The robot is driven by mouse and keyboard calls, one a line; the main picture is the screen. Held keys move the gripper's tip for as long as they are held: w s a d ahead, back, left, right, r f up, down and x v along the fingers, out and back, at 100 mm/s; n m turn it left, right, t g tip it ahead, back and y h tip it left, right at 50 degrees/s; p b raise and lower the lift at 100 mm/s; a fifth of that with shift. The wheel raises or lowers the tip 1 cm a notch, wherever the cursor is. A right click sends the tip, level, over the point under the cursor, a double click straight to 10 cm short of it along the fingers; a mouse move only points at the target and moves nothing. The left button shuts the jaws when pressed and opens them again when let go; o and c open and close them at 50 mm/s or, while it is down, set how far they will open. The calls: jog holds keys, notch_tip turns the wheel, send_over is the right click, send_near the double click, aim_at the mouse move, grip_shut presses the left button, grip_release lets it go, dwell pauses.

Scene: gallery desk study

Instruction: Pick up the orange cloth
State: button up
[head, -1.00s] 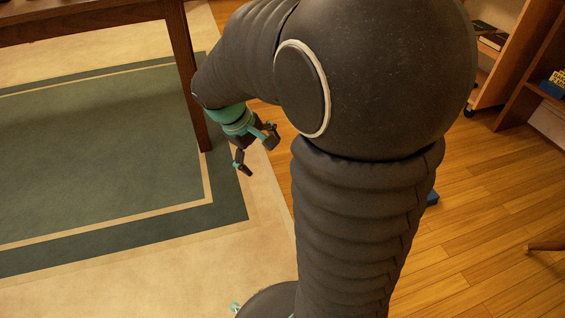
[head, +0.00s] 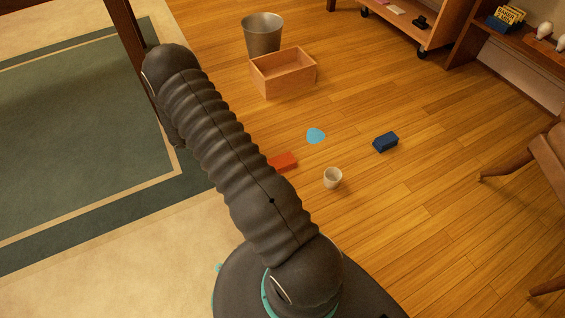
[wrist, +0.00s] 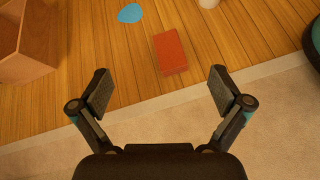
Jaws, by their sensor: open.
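An orange-red rectangular item (head: 284,161) lies on the wood floor, partly hidden behind my arm in the head view. In the wrist view the orange-red item (wrist: 170,52) shows whole, flat-topped with a straight front side. It looks block-like; I cannot tell whether it is folded cloth. My gripper (wrist: 158,90) is open and empty. In the wrist view the item lies beyond the fingertips, slightly right of the middle between them, not touching either. The gripper is hidden in the head view.
A light blue flat piece (head: 316,135), a dark blue block (head: 386,142) and a white cup (head: 332,178) lie nearby. An open wooden box (head: 284,83) and a metal bin (head: 262,34) stand further back. A chair (head: 538,150) is at right. The floor between is clear.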

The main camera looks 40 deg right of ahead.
aim_at(279, 162)
jog(key=f+n, duration=0.1)
jog(key=f, duration=0.3)
jog(key=s+d+f+n+h, duration=0.1)
jog(key=f, duration=0.3)
jog(key=s+d+f+n, duration=0.1)
jog(key=f, duration=0.3)
jog(key=shift+s+d+f+n+h+p, duration=0.1)
jog(key=shift+d+f+n+h+p, duration=0.1)
jog(key=shift+f+n+h+p, duration=0.15)
jog(key=shift+s+d+f, duration=0.15)
jog(key=shift+d+f, duration=0.05)
jog(key=shift+d, duration=0.1)
jog(key=x, duration=0.7)
jog(key=shift+d+f, duration=0.1)
jog(key=shift+d, duration=0.3)
jog(key=shift+x, duration=2.65)
jog(key=shift+a+f, duration=0.1)
jog(key=shift+f, duration=0.05)
jog(key=c, duration=1.2)
jog(key=shift+c, duration=0.3)
